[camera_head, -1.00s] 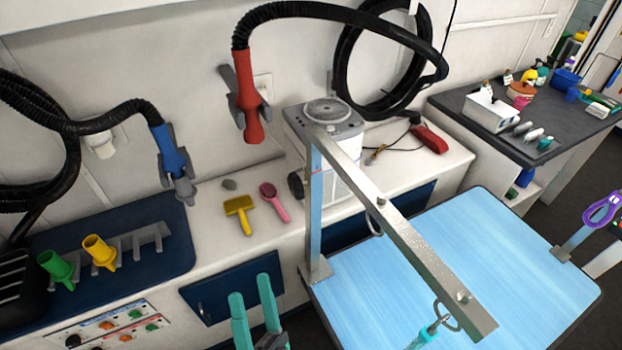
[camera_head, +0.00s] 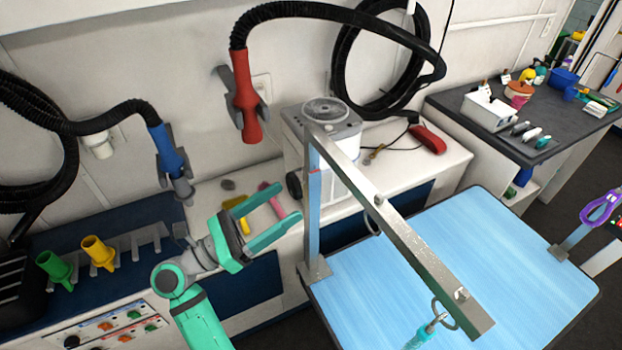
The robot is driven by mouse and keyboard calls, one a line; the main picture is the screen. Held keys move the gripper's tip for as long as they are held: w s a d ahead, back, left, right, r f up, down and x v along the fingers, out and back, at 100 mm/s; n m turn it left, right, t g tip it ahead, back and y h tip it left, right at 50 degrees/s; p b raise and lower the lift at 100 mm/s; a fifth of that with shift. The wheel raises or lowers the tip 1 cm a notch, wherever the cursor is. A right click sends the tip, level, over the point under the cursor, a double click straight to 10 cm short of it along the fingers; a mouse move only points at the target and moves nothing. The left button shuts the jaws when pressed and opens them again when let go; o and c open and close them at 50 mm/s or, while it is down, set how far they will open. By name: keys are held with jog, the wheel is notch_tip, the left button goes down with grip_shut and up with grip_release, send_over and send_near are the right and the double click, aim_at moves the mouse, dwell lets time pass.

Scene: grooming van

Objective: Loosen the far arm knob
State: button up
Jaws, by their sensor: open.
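A silver arm (camera_head: 420,245) on a blue-and-silver post (camera_head: 314,205) reaches out over the blue grooming table. Small silver knob-like fittings sit on it, one midway (camera_head: 378,201) and one at its near end (camera_head: 462,293). A round black knob-like part (camera_head: 294,186) shows left of the post, beside the white box; I cannot tell which of the two it belongs to. I cannot tell which of these is the far arm knob. My gripper (camera_head: 289,203), with teal fingers, is open and empty. It points right toward the post and appears left of it in the picture.
The blue table (camera_head: 480,265) lies right of the post, with a loop tool hanging at the arm's end. A red nozzle (camera_head: 246,98) and a blue nozzle (camera_head: 172,155) hang on hoses. Yellow and pink brushes (camera_head: 270,195) lie on the counter, partly behind my gripper.

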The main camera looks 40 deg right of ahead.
aim_at(305, 180)
jog(key=w+m+y, duration=0.1)
jog(key=w, duration=0.1)
jog(key=w+m+y, duration=0.2)
jog(key=shift+r, duration=0.2)
jog(key=shift+w+y, duration=0.2)
jog(key=shift+y, duration=0.1)
jog(key=x, duration=1)
jog(key=shift+s+d, duration=0.15)
jog(key=shift+s, duration=0.15)
jog(key=shift+w+d, duration=0.1)
jog(key=shift+d, duration=0.1)
